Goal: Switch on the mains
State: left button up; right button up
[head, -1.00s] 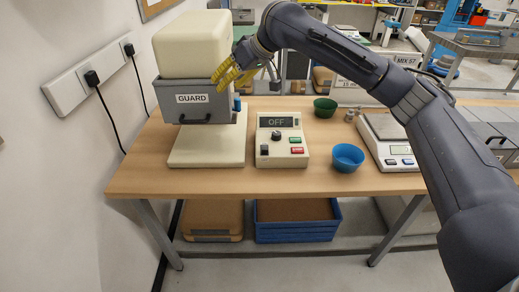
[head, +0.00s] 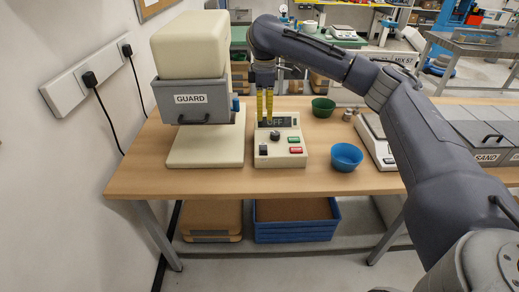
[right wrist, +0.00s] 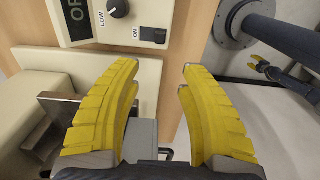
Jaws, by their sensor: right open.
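The cream control box (head: 278,150) stands on the bench. Its display reads OFF, and a black knob and green and red buttons are on its front. In the right wrist view the box (right wrist: 140,12) shows a black switch (right wrist: 153,36) beside the word ON. My right gripper (head: 265,112) is open and empty, fingers pointing down, in front of the display in the head view. In the right wrist view its yellow fingers (right wrist: 160,75) are spread apart, clear of the switch. A small dark part with a yellow tip (right wrist: 262,66), probably my left gripper, shows far off there; its opening is unclear.
The press with its GUARD cover (head: 193,100) stands left of the box. A blue bowl (head: 346,157), a green bowl (head: 323,107) and a scale (head: 376,145) are to the right. A socket strip with plugs (head: 82,75) is on the wall. Bare bench (head: 225,183) lies in front.

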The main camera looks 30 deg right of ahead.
aim_at(264, 148)
notch_tip(264, 148, down, 16)
jog(key=shift+f, duration=0.25)
dwell(0.5)
jog(key=shift+c, duration=0.3)
grip_shut()
